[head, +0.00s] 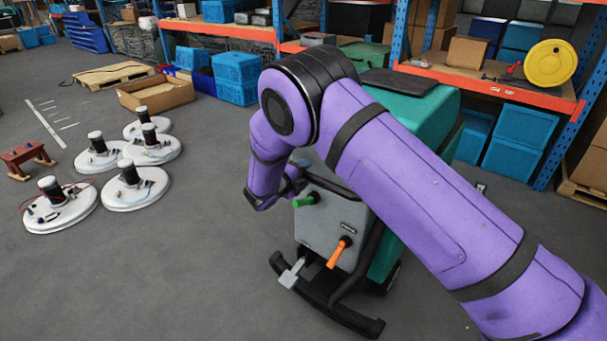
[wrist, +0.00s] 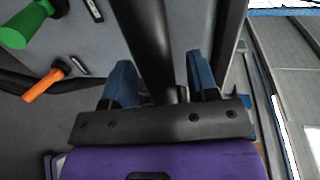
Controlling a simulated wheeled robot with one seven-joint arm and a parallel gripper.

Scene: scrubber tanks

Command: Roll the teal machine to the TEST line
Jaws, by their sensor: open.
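The teal machine (head: 425,115) stands right of centre in the head view, partly hidden behind my purple arm. Its grey panel (head: 325,225) carries a green lever (head: 304,201) and an orange lever (head: 339,253). In the wrist view my gripper (wrist: 161,88) is open, with blue fingers on either side of a black bar (wrist: 160,45) of the machine. Whether the fingers touch the bar is unclear. The green lever (wrist: 28,22) and orange lever (wrist: 43,85) show at left there. A white floor line with short ticks (head: 47,125) lies at far left; no TEST lettering is readable.
Several round white units with black motors (head: 137,188) stand on the floor at left, beside a small red-brown stand (head: 27,160). A cardboard box (head: 155,93) and a pallet (head: 113,74) lie behind. Shelving (head: 490,82) runs behind the machine. The front-left floor is clear.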

